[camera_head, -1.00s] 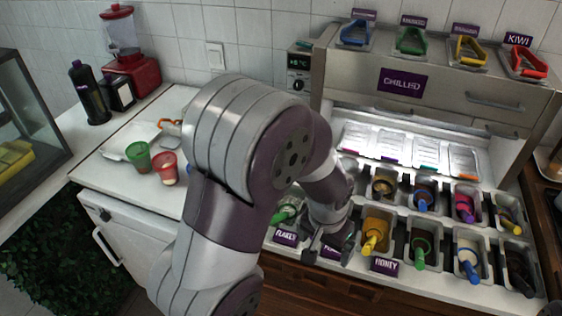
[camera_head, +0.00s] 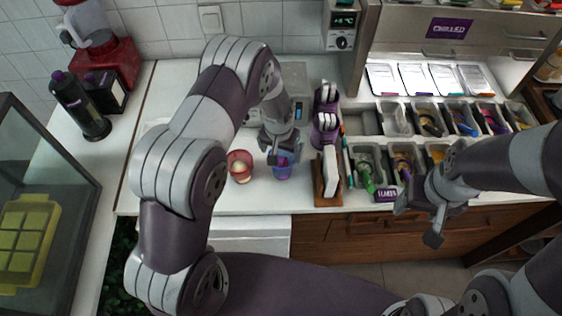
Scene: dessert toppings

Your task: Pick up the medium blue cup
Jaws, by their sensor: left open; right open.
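The blue cup (camera_head: 282,173) stands on the white counter near its front edge, in the middle of the head view. My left gripper (camera_head: 283,156) is open and points down right at the cup; its fingers overlap the cup's rim and hide its upper part. I cannot tell whether the fingers touch it. My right gripper (camera_head: 420,216) is open and empty, in front of the topping bins.
A red cup (camera_head: 240,168) stands just left of the blue cup. A wooden stand with a white item (camera_head: 330,175) is close on the right. Topping bins (camera_head: 405,155) fill the right. A dark bottle (camera_head: 80,105) and a red blender (camera_head: 100,60) stand at the back left.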

